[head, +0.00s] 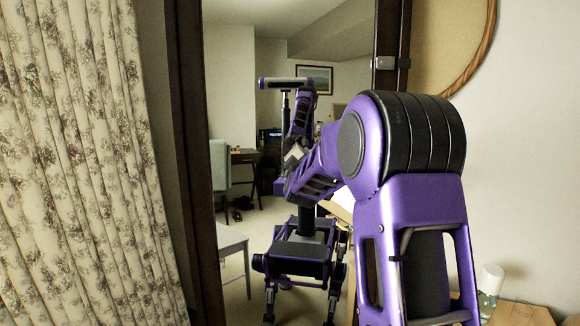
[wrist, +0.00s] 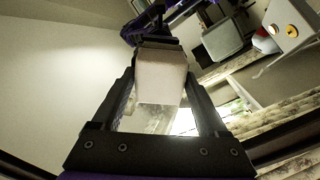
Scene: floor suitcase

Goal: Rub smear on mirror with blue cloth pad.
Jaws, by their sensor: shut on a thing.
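The tall mirror (head: 262,222) stands ahead in a dark frame and reflects my own body and the room. My arm reaches toward the glass from the right. In the wrist view my gripper (wrist: 160,78) is shut on the cloth pad (wrist: 161,82), which looks like a pale, greyish-white block rather than blue. The pad sits between the two dark fingers, with the mirror's reflection behind it. I cannot tell whether it touches the glass. A cloudy greyish patch (wrist: 150,120) shows below the pad between the fingers; it may be the smear. In the head view no smear is clear.
A floral curtain (head: 75,160) hangs at the left beside the mirror frame (head: 193,160). A round wood-rimmed object (head: 489,40) is on the wall at upper right. A wooden surface (head: 520,314) with a small white-topped item (head: 490,280) is at lower right.

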